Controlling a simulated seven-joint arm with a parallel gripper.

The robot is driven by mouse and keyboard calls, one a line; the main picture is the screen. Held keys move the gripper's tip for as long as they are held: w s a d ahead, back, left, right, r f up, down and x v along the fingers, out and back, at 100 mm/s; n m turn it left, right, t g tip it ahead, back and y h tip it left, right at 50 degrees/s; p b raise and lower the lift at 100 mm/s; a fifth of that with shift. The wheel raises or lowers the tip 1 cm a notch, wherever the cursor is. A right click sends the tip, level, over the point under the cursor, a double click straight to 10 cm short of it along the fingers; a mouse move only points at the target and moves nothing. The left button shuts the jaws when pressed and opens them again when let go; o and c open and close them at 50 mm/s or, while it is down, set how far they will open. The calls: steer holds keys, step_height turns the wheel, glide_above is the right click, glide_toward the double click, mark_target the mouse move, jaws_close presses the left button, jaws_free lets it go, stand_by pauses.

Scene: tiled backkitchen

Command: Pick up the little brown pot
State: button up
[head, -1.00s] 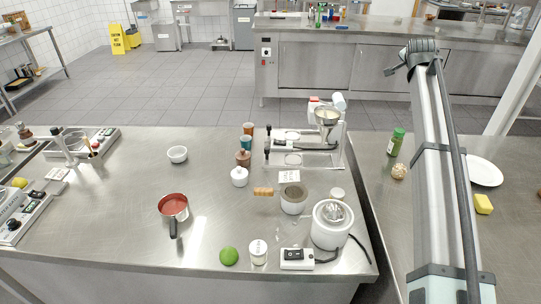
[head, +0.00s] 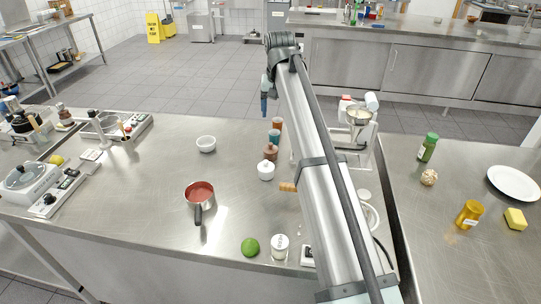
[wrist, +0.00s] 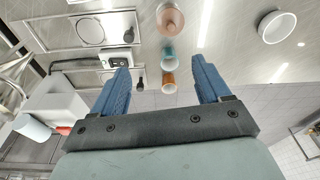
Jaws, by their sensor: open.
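The little brown pot (head: 270,153) stands on the steel counter (head: 150,190), behind a white lidded pot (head: 265,170) and in front of a teal cup (head: 273,136). In the wrist view the brown pot (wrist: 171,18) is at the top middle, beyond the fingertips. My gripper (wrist: 160,70) has its two blue fingers spread wide, with nothing held. In the head view one blue finger of my gripper (head: 264,104) shows, pointing down above and behind the row of cups. My arm covers part of the counter to the right.
An orange cup (head: 277,123) stands behind the teal cup. A white bowl (head: 206,144) is to the left and a red saucepan (head: 200,194) front left. A lime (head: 250,247) and a glass jar (head: 280,247) are near the front edge. A coffee-type machine (head: 357,117) stands right.

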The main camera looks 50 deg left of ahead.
steer(key=s, duration=0.2)
glide_above(271, 144)
steer(key=shift+n, duration=0.3)
steer(key=f, duration=0.8)
steer(key=shift+s+d+f, duration=0.1)
steer(key=shift+d+f, duration=0.2)
steer(key=shift+a+f, duration=0.25)
steer(key=shift+f, duration=1.05)
steer(key=shift+a+f, duration=0.2)
steer(key=shift+f, duration=1.1)
steer(key=shift+c, duration=0.2)
steer(key=c, duration=1.3)
